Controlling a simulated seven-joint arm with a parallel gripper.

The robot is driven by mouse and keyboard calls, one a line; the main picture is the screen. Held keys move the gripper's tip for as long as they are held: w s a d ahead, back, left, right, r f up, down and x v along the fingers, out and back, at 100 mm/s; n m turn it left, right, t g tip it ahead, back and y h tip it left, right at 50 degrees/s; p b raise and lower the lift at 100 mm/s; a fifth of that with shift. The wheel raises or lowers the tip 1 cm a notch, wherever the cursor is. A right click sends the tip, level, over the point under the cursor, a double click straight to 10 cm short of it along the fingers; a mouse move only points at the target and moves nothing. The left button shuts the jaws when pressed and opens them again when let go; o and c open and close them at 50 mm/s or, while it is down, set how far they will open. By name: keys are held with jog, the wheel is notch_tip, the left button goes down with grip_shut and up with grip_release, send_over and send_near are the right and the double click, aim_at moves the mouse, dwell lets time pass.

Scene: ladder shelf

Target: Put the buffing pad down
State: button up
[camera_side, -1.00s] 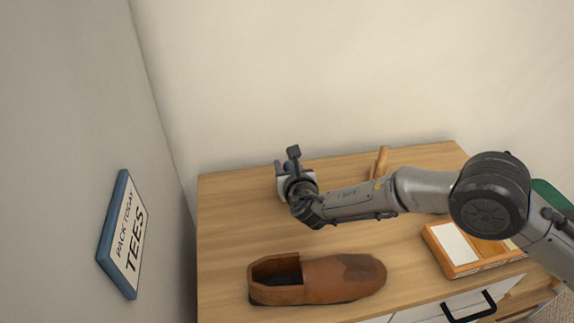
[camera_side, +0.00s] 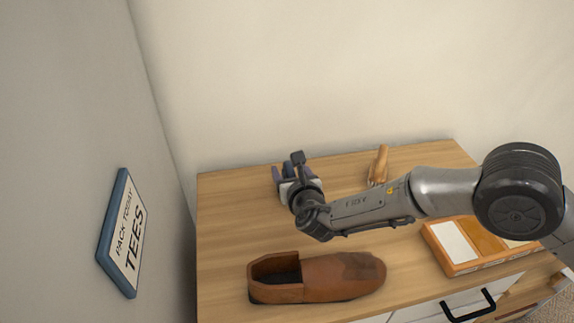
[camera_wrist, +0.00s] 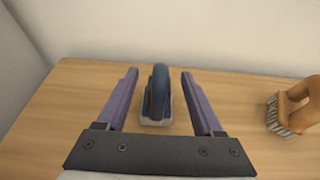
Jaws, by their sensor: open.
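The buffing pad (camera_wrist: 157,96) stands on the wooden tabletop (camera_wrist: 75,88), with a dark blue handle on a pale pad. My gripper (camera_wrist: 159,75) is open in the wrist view, with one purple finger on each side of the pad and a visible gap to both. In the side view my gripper (camera_side: 283,172) is low over the back left of the tabletop. There the wrist hides most of the pad, and a bit of blue handle (camera_side: 288,169) shows between the fingers.
A brown leather shoe (camera_side: 325,277) lies at the front left. A wooden-handled brush (camera_side: 379,165) stands at the back; it also shows at the right of the wrist view (camera_wrist: 292,105). An orange sectioned tray (camera_side: 455,268) is at the right.

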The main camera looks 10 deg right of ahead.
jog(key=v, duration=0.7)
jog(key=shift+s, duration=0.3)
jog(key=shift+r, duration=0.1)
jog(key=s+d+r+m+g+h, duration=0.1)
jog(key=d+r+m+h, duration=0.1)
jog(key=d+r+m, duration=0.35)
jog(key=d+r+m+g+h, duration=0.1)
jog(key=d+r+m, duration=0.1)
jog(key=d, duration=0.7)
jog(key=s+d+r+m+g+h, duration=0.1)
jog(key=d+r+m+h, duration=0.2)
jog(key=d, duration=0.4)
jog(key=s+d+r+m+g, duration=0.4)
jog(key=s+d+m, duration=0.7)
jog(key=d, duration=0.3)
jog(key=s+d+f+m+g+y, duration=0.1)
jog(key=s+m+y, duration=0.5)
jog(key=s+m, duration=0.8)
jog(key=s, duration=0.8)
jog(key=shift+d+f, duration=0.25)
jog(key=shift+f, duration=0.15)
